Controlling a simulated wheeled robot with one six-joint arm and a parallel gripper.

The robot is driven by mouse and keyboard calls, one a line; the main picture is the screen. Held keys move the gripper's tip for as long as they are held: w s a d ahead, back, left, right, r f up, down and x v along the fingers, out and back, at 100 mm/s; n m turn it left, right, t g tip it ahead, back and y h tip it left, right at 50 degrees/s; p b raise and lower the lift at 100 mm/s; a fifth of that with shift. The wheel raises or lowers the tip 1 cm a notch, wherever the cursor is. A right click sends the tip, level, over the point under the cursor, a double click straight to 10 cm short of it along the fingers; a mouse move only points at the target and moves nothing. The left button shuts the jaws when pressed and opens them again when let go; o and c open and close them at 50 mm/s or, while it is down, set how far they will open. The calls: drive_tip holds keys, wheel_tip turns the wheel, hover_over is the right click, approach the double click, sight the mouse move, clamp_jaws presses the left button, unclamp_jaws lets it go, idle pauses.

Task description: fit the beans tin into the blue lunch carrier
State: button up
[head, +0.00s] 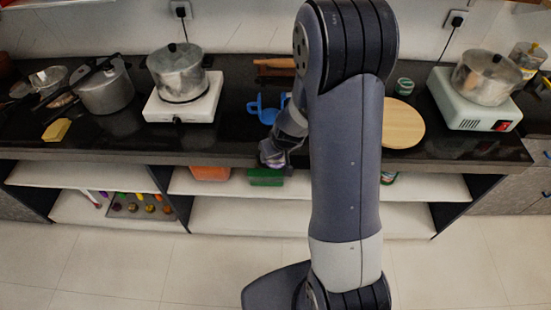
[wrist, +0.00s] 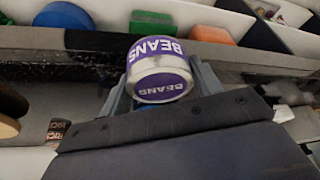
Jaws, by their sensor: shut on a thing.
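The beans tin (wrist: 160,68), with a purple label and pale metal rims, is held between the two fingers of my gripper (wrist: 163,78) in the wrist view. A blue thing (wrist: 150,107) shows just behind the tin; how the two meet is hidden. In the head view the blue lunch carrier (head: 262,108) stands on the black counter, partly hidden by my arm. The end of my arm is near it at the counter's front edge. The tin cannot be made out in the head view.
A round wooden board (head: 403,123) lies right of my arm, with a small container (head: 404,86) behind it. A yellow sponge (head: 56,130) lies at left. Orange (head: 210,173) and green (head: 267,177) boxes are on the shelf below.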

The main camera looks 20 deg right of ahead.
drive_tip(key=w+r+n+g+y, duration=0.1)
drive_tip(key=w+r+n, duration=0.2)
drive_tip(key=r+n, duration=0.3)
drive_tip(key=w+r+n+g+y, duration=0.2)
drive_tip(key=w+r+n, duration=0.1)
drive_tip(key=r+n, duration=0.3)
wheel_tip(320, 180, up, 2)
drive_tip(key=shift+a+r+y, duration=0.1)
drive_tip(key=shift+a+y, duration=0.2)
drive_tip(key=shift+a, duration=0.05)
drive_tip(key=shift+w, duration=0.15)
